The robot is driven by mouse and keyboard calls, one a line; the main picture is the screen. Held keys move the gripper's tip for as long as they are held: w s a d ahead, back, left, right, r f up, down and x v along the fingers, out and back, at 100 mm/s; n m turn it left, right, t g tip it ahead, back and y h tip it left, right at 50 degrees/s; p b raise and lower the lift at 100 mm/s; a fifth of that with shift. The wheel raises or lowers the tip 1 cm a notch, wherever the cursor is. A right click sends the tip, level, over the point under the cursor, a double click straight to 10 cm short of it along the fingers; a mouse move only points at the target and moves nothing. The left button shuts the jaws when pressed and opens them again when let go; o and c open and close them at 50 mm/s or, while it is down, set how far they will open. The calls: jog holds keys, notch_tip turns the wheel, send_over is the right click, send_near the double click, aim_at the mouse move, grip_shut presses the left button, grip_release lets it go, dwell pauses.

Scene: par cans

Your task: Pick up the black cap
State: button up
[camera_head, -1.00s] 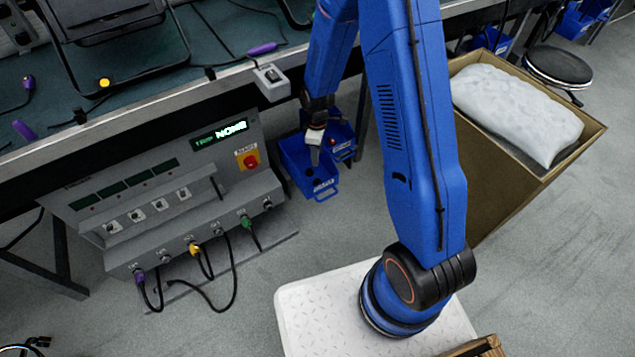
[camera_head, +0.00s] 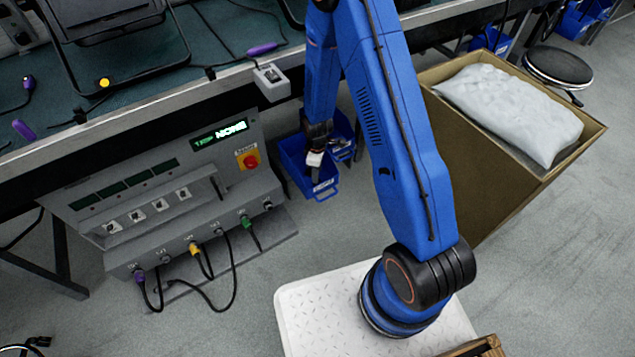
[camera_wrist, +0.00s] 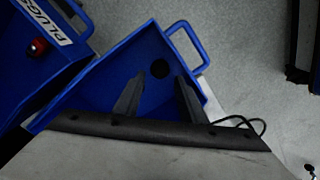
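The black cap (camera_wrist: 159,69) is a small dark round shape in the wrist view, lying inside a blue bin (camera_wrist: 100,87). It lies just beyond the tips of my gripper (camera_wrist: 160,77), roughly between them. My gripper's two dark fingers are apart, with nothing between them, and reach into the bin. In the head view my gripper (camera_head: 315,172) hangs over the same blue bin (camera_head: 298,178). The cap cannot be made out in that view.
Another blue bin (camera_wrist: 38,62) labelled PLUGS, holding a red item, adjoins on the left. A grey panel box (camera_head: 180,215) with cables stands left of the bins. A workbench (camera_head: 150,98) edge runs behind, and a cardboard box (camera_head: 478,185) holding a white bag (camera_head: 515,112) stands right.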

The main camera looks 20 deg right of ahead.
jog(key=shift+f, duration=2.05)
jog(key=shift+c, duration=0.6)
jog(key=c, duration=0.7)
jog(key=shift+r, duration=0.1)
jog(key=shift+c, duration=0.2)
notch_tip(320, 180, up, 10)
